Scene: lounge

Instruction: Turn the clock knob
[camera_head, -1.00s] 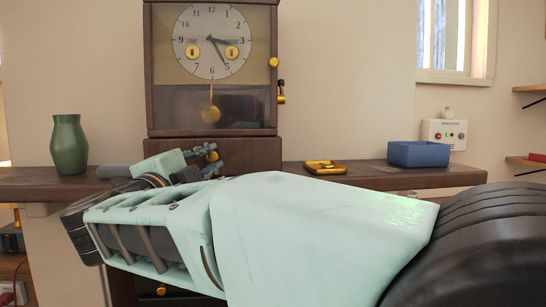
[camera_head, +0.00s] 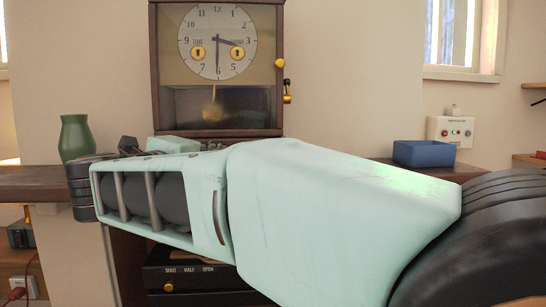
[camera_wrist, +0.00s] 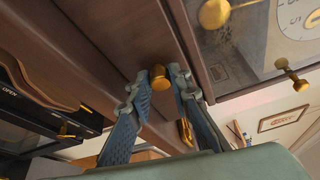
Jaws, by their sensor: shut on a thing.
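The wooden clock (camera_head: 153,70) stands upright at the back in the head view, with a white dial (camera_head: 217,30), two hands and a glass front. Its lower part also shows in the wrist view (camera_wrist: 110,30). My gripper (camera_wrist: 159,74) is shut on this knob, with one blue-grey finger on each side. In the head view my pale green arm hides the knob and the fingertips. The long hand points near 6, the short one between 3 and 4.
Another gold knob (camera_head: 280,63) and a gold-and-black crank (camera_head: 287,98) are on the clock's right side. A green vase (camera_head: 75,138) stands left on the shelf, a blue box (camera_head: 424,153) right. A black panel (camera_head: 195,270) marked SHUT, HALF, OPEN is below.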

